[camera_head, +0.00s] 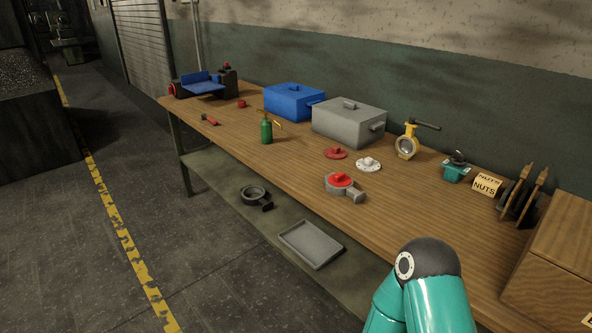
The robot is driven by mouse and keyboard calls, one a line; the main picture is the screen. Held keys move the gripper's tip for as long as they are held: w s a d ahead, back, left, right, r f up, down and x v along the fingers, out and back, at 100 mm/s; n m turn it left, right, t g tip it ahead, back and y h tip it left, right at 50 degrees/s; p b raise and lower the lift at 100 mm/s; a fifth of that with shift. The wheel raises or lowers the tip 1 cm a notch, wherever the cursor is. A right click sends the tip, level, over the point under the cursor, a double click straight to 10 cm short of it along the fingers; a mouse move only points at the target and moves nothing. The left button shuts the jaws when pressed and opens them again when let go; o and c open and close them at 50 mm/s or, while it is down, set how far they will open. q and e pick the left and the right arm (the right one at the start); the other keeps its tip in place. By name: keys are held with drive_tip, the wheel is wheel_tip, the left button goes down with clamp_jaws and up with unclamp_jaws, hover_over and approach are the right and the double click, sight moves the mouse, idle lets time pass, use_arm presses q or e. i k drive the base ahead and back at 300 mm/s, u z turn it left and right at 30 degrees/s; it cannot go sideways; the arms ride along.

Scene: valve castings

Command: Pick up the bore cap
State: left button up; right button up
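A grey casting (348,192) with a side stub sits near the table's front edge. A red round cap with a knob (341,180) sits on top of it. Behind it, a red disc with a knob (336,153) and a white disc with a knob (368,164) lie flat on the table. I cannot tell which of these knobbed pieces is the bore cap. One of my arms, teal with a dark joint, shows at the bottom right, apart from these pieces. Neither gripper is in view.
The wooden table (290,165) also holds a blue box (292,103), a grey box (345,124), a green oil can (266,131), a yellow valve (407,146) and a nuts bin (487,186). A grey tray (310,244) lies on the lower shelf. The front right tabletop looks clear.

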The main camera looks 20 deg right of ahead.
sight(342, 179)
drive_tip(key=u, duration=0.05)
drive_tip(key=i, duration=0.9)
drive_tip(key=z, duration=0.4)
